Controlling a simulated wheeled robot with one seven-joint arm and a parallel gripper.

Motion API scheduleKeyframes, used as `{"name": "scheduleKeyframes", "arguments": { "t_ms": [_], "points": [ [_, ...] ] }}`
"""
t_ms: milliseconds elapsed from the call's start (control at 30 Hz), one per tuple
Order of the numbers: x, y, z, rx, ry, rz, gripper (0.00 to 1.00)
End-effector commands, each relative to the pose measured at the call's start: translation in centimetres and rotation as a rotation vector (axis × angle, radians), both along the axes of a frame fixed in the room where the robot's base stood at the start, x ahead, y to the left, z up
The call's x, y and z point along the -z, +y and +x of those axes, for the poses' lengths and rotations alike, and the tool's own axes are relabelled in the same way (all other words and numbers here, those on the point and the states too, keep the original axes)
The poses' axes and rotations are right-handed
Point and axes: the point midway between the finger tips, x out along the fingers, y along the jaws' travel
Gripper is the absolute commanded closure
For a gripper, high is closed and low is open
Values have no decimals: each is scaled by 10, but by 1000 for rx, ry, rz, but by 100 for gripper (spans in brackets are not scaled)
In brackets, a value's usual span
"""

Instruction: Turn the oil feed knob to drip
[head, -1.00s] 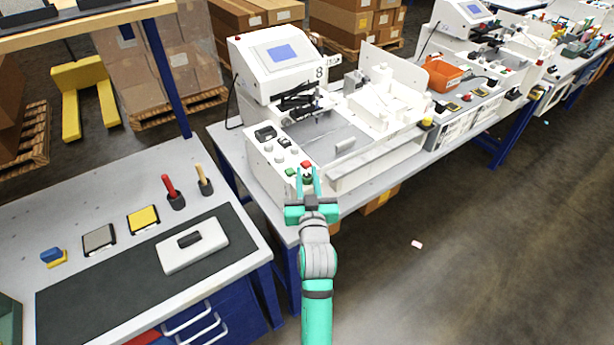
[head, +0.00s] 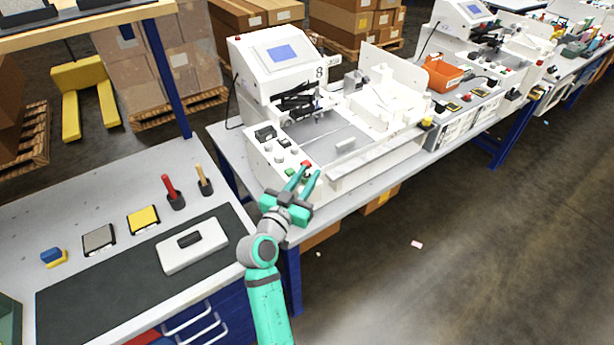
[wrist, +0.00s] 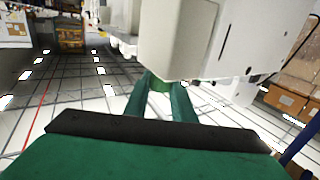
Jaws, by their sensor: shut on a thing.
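The white machine marked 8 (head: 275,85) stands on the bench, with a control panel at its front left corner. Its panel carries a red button (head: 306,163), several grey knobs (head: 279,157) and a small dark green knob (head: 305,178). My gripper (head: 310,172) reaches this corner from the lower left, fingers on either side of the green knob and shut on it. In the wrist view a green piece (wrist: 160,84) shows between my fingertips, below the white machine body (wrist: 178,40). The fingers hide much of the knob; I cannot read its label or setting.
A left workbench (head: 100,195) holds a dark mat (head: 110,280), a white block with a dark handle (head: 192,246) and two upright tools in holders. More machines and an orange bin (head: 443,76) stand along the bench to the right. The floor at right is mostly clear.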

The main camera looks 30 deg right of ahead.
Motion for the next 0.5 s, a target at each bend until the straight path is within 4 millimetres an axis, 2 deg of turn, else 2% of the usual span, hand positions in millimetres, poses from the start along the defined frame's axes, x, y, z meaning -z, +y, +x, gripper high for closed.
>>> {"name": "scheduleKeyframes", "arguments": {
  "t_ms": [500],
  "points": [
    [1, 0, 2, 445, 2, 2, 100]
  ]
}}
